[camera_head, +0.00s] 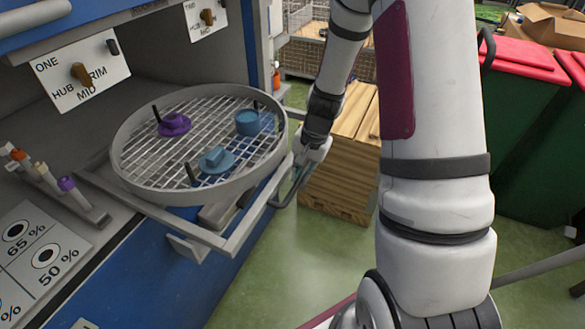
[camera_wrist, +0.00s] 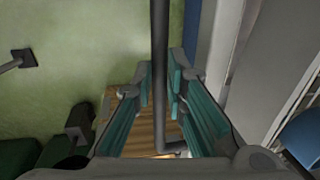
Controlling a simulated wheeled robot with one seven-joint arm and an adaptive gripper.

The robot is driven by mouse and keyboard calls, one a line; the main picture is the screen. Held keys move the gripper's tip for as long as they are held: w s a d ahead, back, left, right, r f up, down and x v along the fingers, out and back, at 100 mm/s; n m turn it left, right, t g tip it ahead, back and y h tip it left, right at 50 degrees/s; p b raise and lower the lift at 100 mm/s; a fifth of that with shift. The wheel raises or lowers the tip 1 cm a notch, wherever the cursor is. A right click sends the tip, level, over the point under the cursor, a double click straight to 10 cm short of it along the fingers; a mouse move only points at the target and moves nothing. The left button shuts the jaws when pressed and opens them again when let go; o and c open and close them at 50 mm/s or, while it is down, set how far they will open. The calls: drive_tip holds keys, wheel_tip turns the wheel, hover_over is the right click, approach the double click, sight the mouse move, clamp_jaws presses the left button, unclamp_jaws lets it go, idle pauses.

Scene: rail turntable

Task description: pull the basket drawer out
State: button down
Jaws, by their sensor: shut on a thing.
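The basket drawer is a round wire-mesh basket (camera_head: 225,192) on a grey sliding frame (camera_head: 150,209). The frame stands out from the blue cabinet on the left. A thin dark handle bar (camera_head: 290,188) is at the frame's right side. My gripper (camera_head: 298,166) is at this bar, beside the basket's right rim. In the wrist view, the bar (camera_wrist: 159,45) runs between the two teal fingers of my gripper (camera_wrist: 160,85), which is shut on it. The exact finger contact is partly hidden.
A wooden crate (camera_head: 340,180) stands on the green floor behind my gripper. Green bins with red lids (camera_head: 515,55) are at the right. A rack of small coloured-capped tubes (camera_head: 50,185) lies on the cabinet top at the left. The floor before the drawer is clear.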

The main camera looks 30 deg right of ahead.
drive_tip(key=shift+s+d, duration=0.1)
drive_tip(key=shift+s, duration=0.05)
drive_tip(key=c, duration=1.6)
unclamp_jaws()
wheel_tip(320, 180, up, 12)
drive_tip(key=s+d, duration=0.1)
drive_tip(key=s, duration=0.1)
drive_tip(key=shift+d+f, duration=0.15)
drive_tip(key=shift+w, duration=0.1)
